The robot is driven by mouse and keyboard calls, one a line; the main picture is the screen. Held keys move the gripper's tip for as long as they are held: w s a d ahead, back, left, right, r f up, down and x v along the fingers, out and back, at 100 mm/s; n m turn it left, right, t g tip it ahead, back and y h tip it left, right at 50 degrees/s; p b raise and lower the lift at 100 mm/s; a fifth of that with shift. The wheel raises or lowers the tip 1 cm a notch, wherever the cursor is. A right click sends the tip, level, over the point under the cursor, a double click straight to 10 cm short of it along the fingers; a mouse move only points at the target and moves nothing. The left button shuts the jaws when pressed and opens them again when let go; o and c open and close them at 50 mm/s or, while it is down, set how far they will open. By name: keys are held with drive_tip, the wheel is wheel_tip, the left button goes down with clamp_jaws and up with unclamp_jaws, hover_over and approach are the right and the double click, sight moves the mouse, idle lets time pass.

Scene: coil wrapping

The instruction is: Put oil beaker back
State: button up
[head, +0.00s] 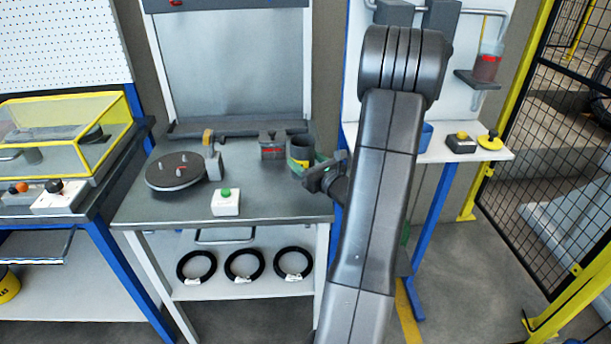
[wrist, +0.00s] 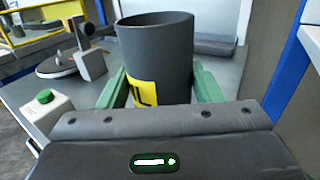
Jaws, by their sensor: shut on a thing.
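The oil beaker is a dark grey cylinder with a yellow label. In the head view the oil beaker (head: 301,149) is at the right side of the grey workbench (head: 265,208). In the wrist view the beaker (wrist: 158,50) stands upright between the green fingers, with part of its label lettering showing. My gripper (head: 312,168) reaches it from the right and is shut on it; the fingers also show in the wrist view (wrist: 160,90). The beaker's base is hidden behind the gripper body, so I cannot tell whether it touches the bench.
A round turntable (head: 176,171) and a white box with a green button (head: 226,202) are on the bench to the left. A grey block with red (head: 272,147) is just left of the beaker. A side table (head: 490,153) with button boxes is at the right.

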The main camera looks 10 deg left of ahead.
drive_tip(key=shift+f, duration=2.3)
drive_tip(key=shift+f, duration=0.15)
drive_tip(key=o, duration=1.1)
drive_tip(key=shift+o, duration=0.2)
drive_tip(key=shift+r, duration=0.3)
drive_tip(key=b+v, duration=0.2)
drive_tip(key=v, duration=1)
drive_tip(key=shift+s+f, duration=0.1)
drive_tip(key=shift+f, duration=0.05)
